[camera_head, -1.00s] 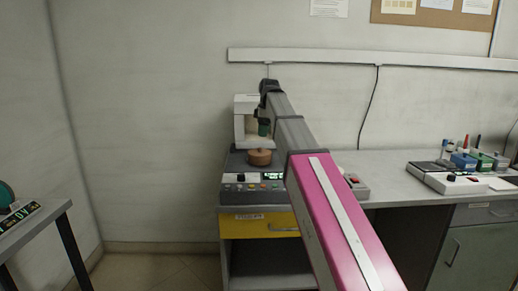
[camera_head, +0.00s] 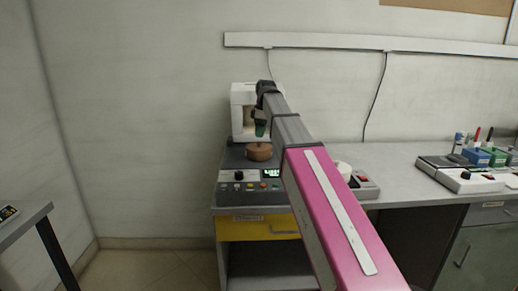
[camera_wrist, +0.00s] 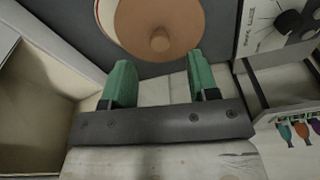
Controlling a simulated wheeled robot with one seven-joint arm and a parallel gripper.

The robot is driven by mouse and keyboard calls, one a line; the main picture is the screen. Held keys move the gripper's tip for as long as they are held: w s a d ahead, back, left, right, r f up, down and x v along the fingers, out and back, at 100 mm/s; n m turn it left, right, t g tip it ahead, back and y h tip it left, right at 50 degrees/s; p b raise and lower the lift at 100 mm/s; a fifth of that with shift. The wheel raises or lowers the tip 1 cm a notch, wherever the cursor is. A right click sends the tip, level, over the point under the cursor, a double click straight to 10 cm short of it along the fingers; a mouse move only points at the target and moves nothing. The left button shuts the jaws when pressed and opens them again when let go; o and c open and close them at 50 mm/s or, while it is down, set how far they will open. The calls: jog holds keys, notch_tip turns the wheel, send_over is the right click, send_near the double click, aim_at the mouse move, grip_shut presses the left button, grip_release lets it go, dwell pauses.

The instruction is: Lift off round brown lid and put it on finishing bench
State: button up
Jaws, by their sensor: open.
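The round brown lid (camera_head: 258,151) has a small knob on top and sits on the dark top of a machine with a control panel. In the wrist view the lid (camera_wrist: 158,22) and its knob lie just beyond my fingertips, with a pale rim around the lid's edge. My gripper (camera_wrist: 157,75) has green fingers spread wide, with nothing between them. In the head view my gripper (camera_head: 261,130) hangs above and close to the lid. I cannot tell which surface is the finishing bench.
A white upright housing (camera_head: 242,110) stands close behind the lid. The control panel (camera_head: 249,187) has buttons and a lit display. A grey worktop (camera_head: 400,160) runs right, holding devices and coloured blocks. Another table (camera_head: 30,228) stands at far left.

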aim_at(259, 142)
jog(key=f, duration=0.5)
jog(key=shift+a, duration=0.3)
grip_shut()
jog(key=shift+r, duration=0.1)
